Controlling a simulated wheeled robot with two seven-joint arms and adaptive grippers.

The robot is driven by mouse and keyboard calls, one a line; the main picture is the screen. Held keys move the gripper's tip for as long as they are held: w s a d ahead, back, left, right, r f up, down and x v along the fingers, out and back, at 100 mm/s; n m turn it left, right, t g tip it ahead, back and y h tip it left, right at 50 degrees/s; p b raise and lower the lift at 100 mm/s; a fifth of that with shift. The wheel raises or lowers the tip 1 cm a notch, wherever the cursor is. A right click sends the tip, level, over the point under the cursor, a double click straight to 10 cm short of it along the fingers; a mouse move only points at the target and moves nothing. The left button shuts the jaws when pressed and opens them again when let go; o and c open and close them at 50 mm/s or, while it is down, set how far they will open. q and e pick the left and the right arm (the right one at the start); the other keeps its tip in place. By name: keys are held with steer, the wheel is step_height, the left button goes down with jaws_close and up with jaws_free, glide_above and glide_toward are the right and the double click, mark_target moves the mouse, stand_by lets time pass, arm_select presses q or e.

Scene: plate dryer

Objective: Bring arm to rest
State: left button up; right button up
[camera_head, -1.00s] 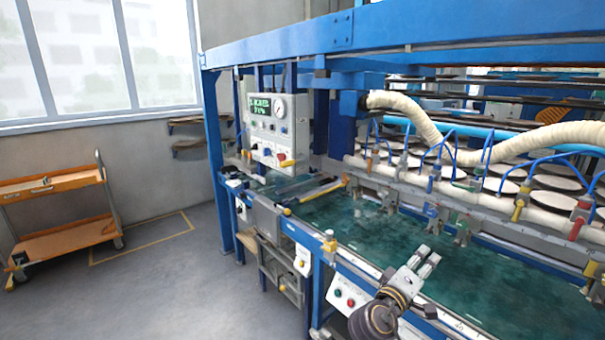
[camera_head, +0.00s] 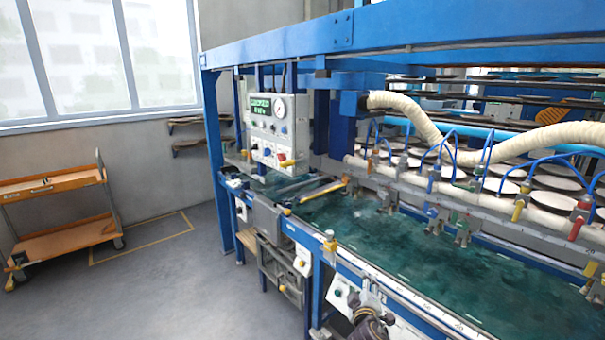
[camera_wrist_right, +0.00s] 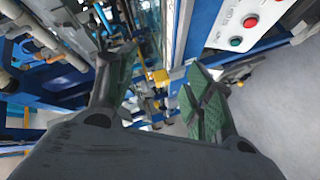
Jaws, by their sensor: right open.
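My right gripper (camera_head: 372,294) is low in the head view, in front of the plate dryer's front rail (camera_head: 405,300) and beside the small button panel. In the right wrist view the right gripper (camera_wrist_right: 155,88) has its two green-padded fingers spread wide, with nothing held between them. The button panel (camera_wrist_right: 247,22) with a red and a green button shows at the upper right there. My left gripper is in neither view.
The dryer's green bed (camera_head: 400,250) is clear behind the rail. A row of valves and hoses (camera_head: 470,195) runs above it. A control box (camera_head: 268,128) hangs on the blue frame. An orange cart (camera_head: 60,240) stands left, with open floor (camera_head: 190,285) between.

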step_height(320, 180, down, 21)
steer(key=s+m+g+y, duration=0.1)
steer(key=s+g+y, duration=0.1)
steer(key=g+y, duration=0.1)
steer(key=s+d+f+m+g, duration=0.25)
steer(key=s+f, duration=0.35)
steer(key=f, duration=0.4)
steer(key=s+d+f+m+g, duration=0.1)
steer(key=s+d+f, duration=0.2)
steer(key=s+f, duration=0.45)
steer(key=s+d+f+m+g, duration=0.1)
steer(key=s+d+f+g, duration=0.15)
steer(key=s+f, duration=0.65)
steer(key=s+d+f+m+g, duration=0.1)
steer(key=s+d+f, duration=0.3)
steer(key=s+f, duration=0.55)
steer(key=s+d+f+g, duration=0.1)
steer(key=s, duration=1.1)
steer(key=s+f+g+h, duration=0.1)
steer(key=s+f+g, duration=0.1)
steer(key=s, duration=1)
steer(key=shift+d+m+g, duration=0.3)
steer(key=shift+d+m, duration=0.05)
steer(key=shift+s, duration=0.1)
